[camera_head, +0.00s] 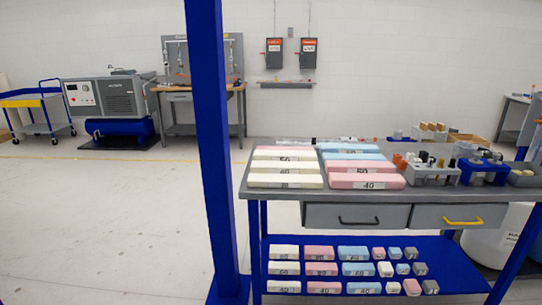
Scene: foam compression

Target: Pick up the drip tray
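I cannot make out a drip tray for certain in the head view. The grey workbench (420,195) at the right carries foam blocks and small fixtures, and none of these is clearly a tray. Neither my left nor my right gripper shows in this view.
A blue upright post (210,150) stands left of the workbench. White foam blocks (285,181) and pink ones (365,180) lie on the bench top. A grey machine (105,97) stands far left. The left floor (90,220) is clear.

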